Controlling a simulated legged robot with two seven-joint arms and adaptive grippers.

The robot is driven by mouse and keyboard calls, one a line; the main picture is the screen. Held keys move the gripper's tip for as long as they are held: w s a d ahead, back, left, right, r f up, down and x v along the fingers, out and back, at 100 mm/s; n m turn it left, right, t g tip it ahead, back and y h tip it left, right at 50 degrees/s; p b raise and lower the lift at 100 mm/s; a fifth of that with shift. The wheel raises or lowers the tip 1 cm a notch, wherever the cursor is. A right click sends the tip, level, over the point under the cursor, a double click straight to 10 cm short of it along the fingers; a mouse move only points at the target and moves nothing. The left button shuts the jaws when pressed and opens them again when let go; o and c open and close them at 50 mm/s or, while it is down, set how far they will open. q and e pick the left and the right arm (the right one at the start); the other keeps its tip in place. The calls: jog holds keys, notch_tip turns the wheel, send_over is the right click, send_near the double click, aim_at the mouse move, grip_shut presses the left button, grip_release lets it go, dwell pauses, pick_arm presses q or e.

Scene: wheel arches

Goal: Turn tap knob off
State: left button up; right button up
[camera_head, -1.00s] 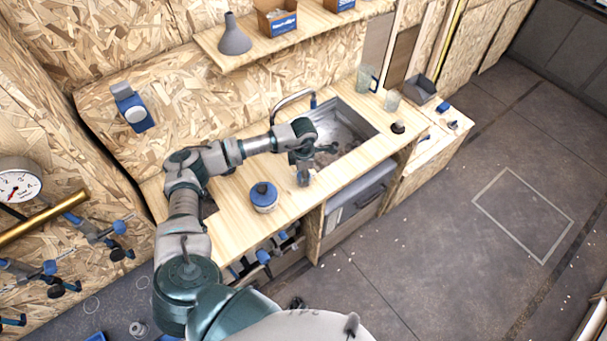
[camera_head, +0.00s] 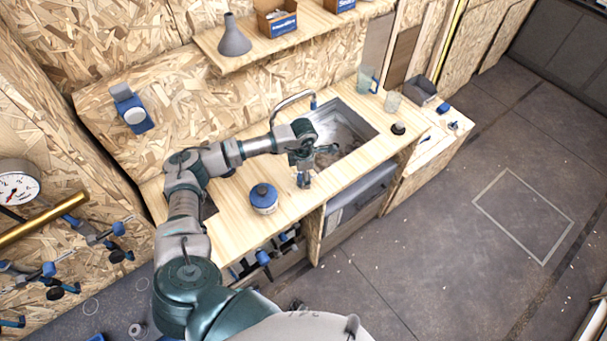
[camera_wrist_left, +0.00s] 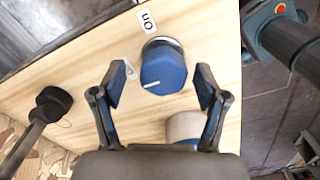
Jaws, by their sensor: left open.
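The tap knob (camera_wrist_left: 164,68) is blue with a white pointer line and sits on the wooden counter. Its line points toward the left finger side in the wrist view, away from the "On" label (camera_wrist_left: 147,20). A second label (camera_wrist_left: 130,70) is partly hidden by a finger. My left gripper (camera_wrist_left: 160,88) is open, with one finger on each side of the knob and visible gaps between. In the head view the knob (camera_head: 303,181) shows just below my left gripper (camera_head: 304,165). The curved metal tap (camera_head: 290,98) stands behind my arm by the sink. My right gripper is out of view.
A blue-lidded jar (camera_head: 263,198) stands left of the knob on the counter. The sink (camera_head: 371,127) lies to the right. A shelf (camera_head: 252,55) is on the wall.

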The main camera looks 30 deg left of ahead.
pick_arm(q)
notch_tip(320, 180, up, 12)
dwell(0.5)
jog(key=shift+f, duration=0.1)
